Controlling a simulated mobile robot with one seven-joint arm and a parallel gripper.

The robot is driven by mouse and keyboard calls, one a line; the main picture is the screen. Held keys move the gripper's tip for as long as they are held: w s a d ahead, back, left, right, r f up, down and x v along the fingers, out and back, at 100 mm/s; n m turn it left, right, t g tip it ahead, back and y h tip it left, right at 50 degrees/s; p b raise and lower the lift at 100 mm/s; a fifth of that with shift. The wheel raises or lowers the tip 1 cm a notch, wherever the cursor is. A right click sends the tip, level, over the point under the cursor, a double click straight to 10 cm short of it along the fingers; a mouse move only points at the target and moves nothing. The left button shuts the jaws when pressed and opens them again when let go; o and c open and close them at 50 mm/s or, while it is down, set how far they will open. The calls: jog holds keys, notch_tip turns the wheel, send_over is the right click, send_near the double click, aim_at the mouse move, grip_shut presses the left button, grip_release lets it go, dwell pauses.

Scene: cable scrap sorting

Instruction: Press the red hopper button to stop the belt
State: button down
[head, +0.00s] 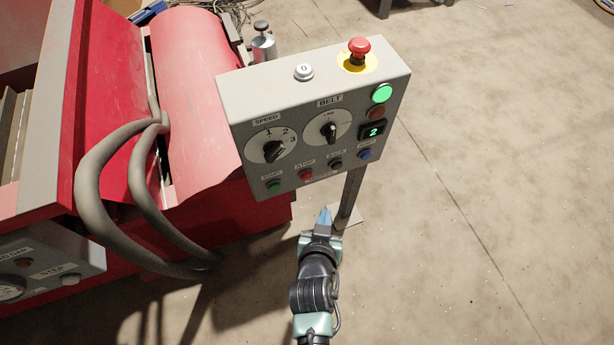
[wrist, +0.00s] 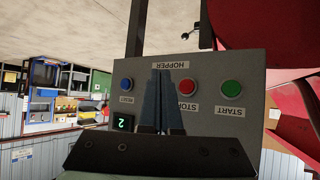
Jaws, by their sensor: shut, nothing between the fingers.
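The red STOP button (head: 305,174) sits in the bottom row of the grey control box (head: 236,98), above the HOPPER label, between the green START button (head: 273,186) and a black button (head: 335,164). My gripper (head: 323,214) is shut and empty, below the box in the head view. In the wrist view the panel is upside down. There my gripper's fingertips (wrist: 160,73) appear just left of the red STOP button (wrist: 187,87) and cover the black button's place. I see no contact, but the gap to the panel is hard to judge.
A red mushroom button (head: 359,46) and a white button (head: 304,71) stand on the box top. A green lamp (head: 381,93) is lit, and a display (head: 371,131) reads 2. Thick hoses (head: 93,190) and a red machine lie left. Open floor (head: 490,220) is right.

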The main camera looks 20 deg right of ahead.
aim_at(306, 176)
jog(key=w+b, duration=0.3)
jog(key=w, duration=0.4)
jog(key=shift+w+a+b, duration=0.15)
jog(key=shift+w+b, duration=0.1)
jog(key=shift+b, duration=0.05)
dwell(1.8)
jog(key=shift+w, duration=0.4)
jog(key=shift+w+b, duration=0.4)
jog(key=shift+w, duration=0.05)
dwell(0.7)
jog(key=shift+s+p, duration=0.55)
jog(key=shift+s, duration=0.3)
